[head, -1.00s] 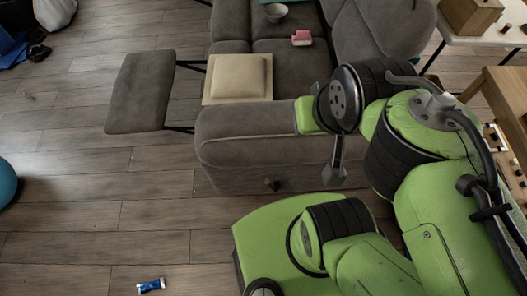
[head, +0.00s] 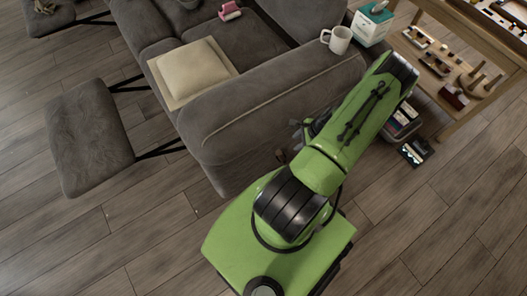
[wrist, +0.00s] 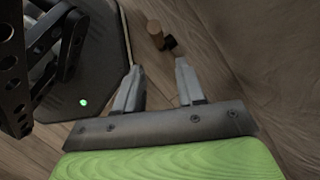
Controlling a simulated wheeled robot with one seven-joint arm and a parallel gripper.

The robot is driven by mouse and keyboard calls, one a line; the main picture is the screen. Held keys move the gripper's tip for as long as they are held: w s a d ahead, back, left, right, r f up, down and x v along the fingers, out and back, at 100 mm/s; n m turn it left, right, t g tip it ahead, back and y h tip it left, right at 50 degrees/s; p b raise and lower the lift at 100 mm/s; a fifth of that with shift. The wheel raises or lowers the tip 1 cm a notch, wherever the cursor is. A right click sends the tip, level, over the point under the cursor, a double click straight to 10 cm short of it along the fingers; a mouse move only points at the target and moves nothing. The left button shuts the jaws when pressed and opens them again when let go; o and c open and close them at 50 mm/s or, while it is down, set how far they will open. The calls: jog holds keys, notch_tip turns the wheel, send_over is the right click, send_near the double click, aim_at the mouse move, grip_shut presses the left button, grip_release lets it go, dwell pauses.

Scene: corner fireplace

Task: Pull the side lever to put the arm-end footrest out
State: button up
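The grey sofa's near arm (head: 270,100) has a lever (head: 281,155) low on its outer side, mostly hidden by my arm. In the wrist view the lever (wrist: 154,32) shows as a brown knob with a black base, just beyond the fingertips. My gripper (wrist: 160,72) is open and empty, its fingers apart and pointing toward the lever without visible contact. In the head view my gripper (head: 303,132) is partly hidden beside the sofa arm. The near footrest (head: 88,137) stands out from the seat on black struts.
Another footrest (head: 45,15) is also out at the far left. A cushion on a board (head: 195,70) lies on the near seat. Floor at left is clear.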

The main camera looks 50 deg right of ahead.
aim_at(280, 155)
jog(key=shift+m, duration=0.4)
jog(key=b+x, duration=0.2)
jog(key=x, duration=0.3)
jog(key=b+x, duration=0.2)
jog(key=x, duration=0.4)
jog(key=b+x, duration=0.2)
jog(key=x, duration=0.4)
jog(key=shift+s+a, duration=0.25)
jog(key=shift+s, duration=0.05)
jog(key=shift+c, duration=0.2)
grip_shut()
